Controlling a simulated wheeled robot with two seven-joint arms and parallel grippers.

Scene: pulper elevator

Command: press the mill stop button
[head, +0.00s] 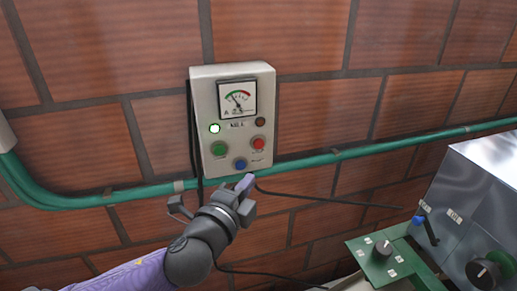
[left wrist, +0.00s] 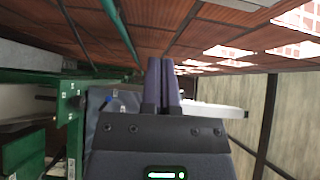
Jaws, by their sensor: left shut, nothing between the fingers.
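The mill control box (head: 233,120) is a pale box on the brick wall, with a dial gauge at its top. A green light is lit at its left. Below the gauge are a green button (head: 219,149), a red button (head: 258,143) at the right and a blue button (head: 240,164) lower down. The labels are too small to read surely. My left gripper (head: 245,182) is just below the box, in front of the wall, with its fingers shut and empty. In the left wrist view its two fingers (left wrist: 160,82) lie side by side. My right gripper is not in view.
A green pipe (head: 340,155) runs along the wall behind the box. Dark cables hang beside and below it. At the right stands a grey metal machine (head: 472,200) with a green panel and black knob (head: 383,248). The wall right of the box is clear.

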